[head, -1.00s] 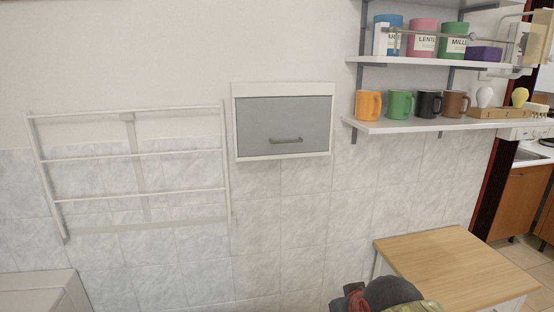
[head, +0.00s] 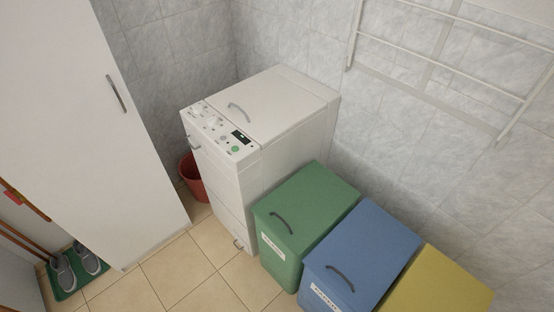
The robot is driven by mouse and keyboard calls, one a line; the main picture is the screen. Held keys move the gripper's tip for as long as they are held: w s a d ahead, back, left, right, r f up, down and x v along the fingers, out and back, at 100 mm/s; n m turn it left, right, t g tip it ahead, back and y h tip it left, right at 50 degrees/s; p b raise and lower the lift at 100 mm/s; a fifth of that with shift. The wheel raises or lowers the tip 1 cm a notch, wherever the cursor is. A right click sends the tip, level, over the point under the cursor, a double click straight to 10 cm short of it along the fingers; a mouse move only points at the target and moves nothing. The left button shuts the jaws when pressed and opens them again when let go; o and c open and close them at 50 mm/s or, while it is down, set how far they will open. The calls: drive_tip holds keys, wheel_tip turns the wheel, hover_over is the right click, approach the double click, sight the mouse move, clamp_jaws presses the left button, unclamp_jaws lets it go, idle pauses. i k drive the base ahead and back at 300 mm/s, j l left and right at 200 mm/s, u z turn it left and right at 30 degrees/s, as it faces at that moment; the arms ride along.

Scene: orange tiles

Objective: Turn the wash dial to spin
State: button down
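A white top-loading washing machine (head: 250,125) stands against the tiled wall near the middle of the head view. Its lid is shut and has a grey handle. A control panel (head: 222,133) runs along the front top edge, with small knobs, a dark display and a green button. The wash dial looks to be among the pale knobs at the panel's left part, but its setting is too small to read. My gripper is not in view.
Green (head: 303,212), blue (head: 362,256) and yellow (head: 438,283) lidded bins stand right of the washer. A tall white cabinet (head: 85,110) is at left. A red bucket (head: 194,178) sits behind it. Shoes (head: 77,268) lie on a green mat. Tiled floor (head: 180,275) in front is free.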

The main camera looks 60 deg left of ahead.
sight(197, 108)
drive_tip(key=u, duration=2.2)
drive_tip(key=i+j, duration=1.9)
drive_tip(key=i, duration=0.25)
